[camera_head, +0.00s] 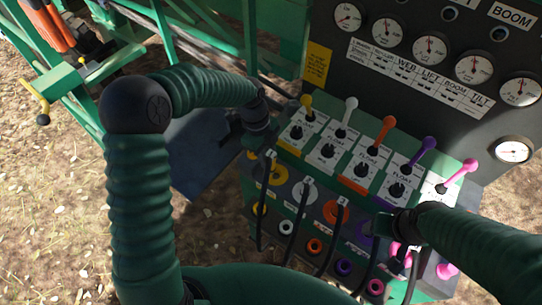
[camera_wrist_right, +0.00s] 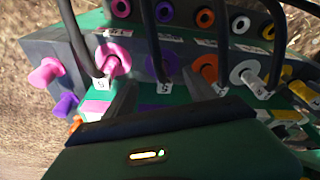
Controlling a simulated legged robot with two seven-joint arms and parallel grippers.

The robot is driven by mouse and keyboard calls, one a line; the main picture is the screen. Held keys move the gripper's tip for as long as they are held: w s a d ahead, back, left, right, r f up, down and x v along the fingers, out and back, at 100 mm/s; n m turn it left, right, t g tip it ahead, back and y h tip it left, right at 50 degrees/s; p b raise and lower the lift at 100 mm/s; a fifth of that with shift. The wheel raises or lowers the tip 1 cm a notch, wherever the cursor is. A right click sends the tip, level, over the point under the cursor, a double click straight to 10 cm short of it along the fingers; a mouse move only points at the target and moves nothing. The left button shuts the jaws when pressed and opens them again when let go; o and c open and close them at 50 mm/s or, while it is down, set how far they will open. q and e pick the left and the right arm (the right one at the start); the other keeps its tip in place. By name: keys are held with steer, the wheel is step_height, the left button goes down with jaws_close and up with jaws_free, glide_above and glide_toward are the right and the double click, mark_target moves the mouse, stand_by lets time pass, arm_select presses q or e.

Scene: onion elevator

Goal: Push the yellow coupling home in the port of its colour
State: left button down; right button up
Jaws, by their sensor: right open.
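In the head view, the yellow port (camera_head: 271,174) is at the left end of the upper row on the green block. A black hose end with a white tag (camera_head: 270,154) stands at it; I cannot tell how far the yellow coupling is in. My left gripper (camera_head: 249,143) is just above and left of this port, at the block's left edge; its jaws are too dark to read. My right gripper (camera_head: 394,225) is open at the right end of the block. In the right wrist view, its fingers (camera_wrist_right: 160,98) straddle the tagged end at the purple port (camera_wrist_right: 168,67), with no grip visible.
Yellow (camera_head: 307,104), white, orange, purple and pink levers rise above the ports. A dark gauge panel (camera_head: 420,70) stands behind. Black hoses (camera_head: 293,230) hang in front of the lower port row. Pink fittings (camera_wrist_right: 45,73) project at the side.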

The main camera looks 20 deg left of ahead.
arm_select(q)
steer(key=shift+d, duration=0.3)
steer(key=shift+d+r+p, duration=0.2)
steer(key=shift+d, duration=0.35)
steer(key=shift+d+r+p, duration=0.2)
steer(key=shift+d, duration=0.3)
steer(key=shift+a+f, duration=0.15)
steer(key=shift+a, duration=0.75)
steer(key=shift+d, duration=0.65)
steer(key=shift+a+f, duration=0.1)
steer(key=shift+a, duration=0.15)
steer(key=shift+d+f, duration=0.4)
steer(key=shift+d, duration=0.15)
steer(key=shift+a, duration=0.1)
arm_select(e)
steer(key=shift+d+r, duration=0.5)
steer(key=shift+d, duration=0.4)
arm_select(q)
steer(key=shift+a, duration=0.25)
arm_select(e)
steer(key=shift+a, duration=0.3)
